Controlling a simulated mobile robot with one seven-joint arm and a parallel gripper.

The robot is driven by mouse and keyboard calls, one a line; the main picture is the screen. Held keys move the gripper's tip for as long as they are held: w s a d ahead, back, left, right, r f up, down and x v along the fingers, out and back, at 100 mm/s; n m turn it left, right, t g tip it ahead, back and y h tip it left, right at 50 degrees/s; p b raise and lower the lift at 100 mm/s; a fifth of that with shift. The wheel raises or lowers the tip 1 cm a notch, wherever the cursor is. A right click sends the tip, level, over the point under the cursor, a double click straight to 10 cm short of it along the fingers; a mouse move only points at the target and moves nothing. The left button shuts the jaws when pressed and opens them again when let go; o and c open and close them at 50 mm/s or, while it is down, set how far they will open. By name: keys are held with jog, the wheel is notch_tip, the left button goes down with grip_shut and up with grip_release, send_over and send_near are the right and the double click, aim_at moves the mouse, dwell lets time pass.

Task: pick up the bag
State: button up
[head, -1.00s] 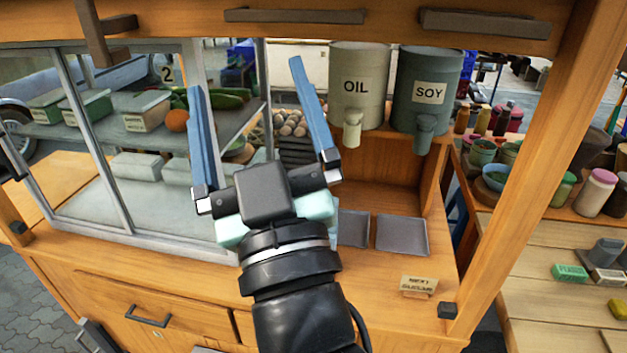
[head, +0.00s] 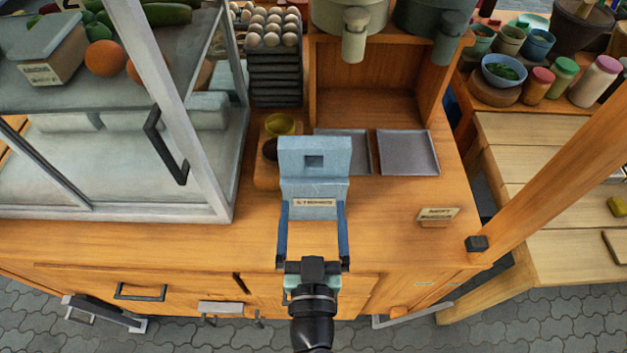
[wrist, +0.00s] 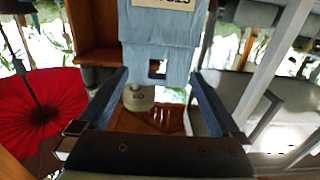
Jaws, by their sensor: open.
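A light blue bag (head: 314,162) with a square hole near its top and a small label on its front stands on the wooden counter. It also shows at the top of the wrist view (wrist: 165,30), with the label partly cut off. My gripper (head: 312,206) is open at the front of the bag. Its two blue fingers lie to the left and right of the bag's lower part, with the label between them. In the wrist view, the gripper (wrist: 160,76) has its fingertips spread on both sides of the bag's holed end. I cannot tell whether either finger touches it.
A glass display case (head: 215,205) stands close on the left. Egg trays (head: 275,80), a yellow-green bowl (head: 280,124) and two grey trays (head: 408,153) are behind the bag. A small sign (head: 437,216) stands right; the counter before it is clear.

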aim_at(315, 169)
jog(key=shift+w+d+p, duration=0.15)
jog(key=shift+w+p, duration=0.55)
jog(key=shift+w, duration=4.85)
jog(key=shift+r, duration=0.1)
grip_shut()
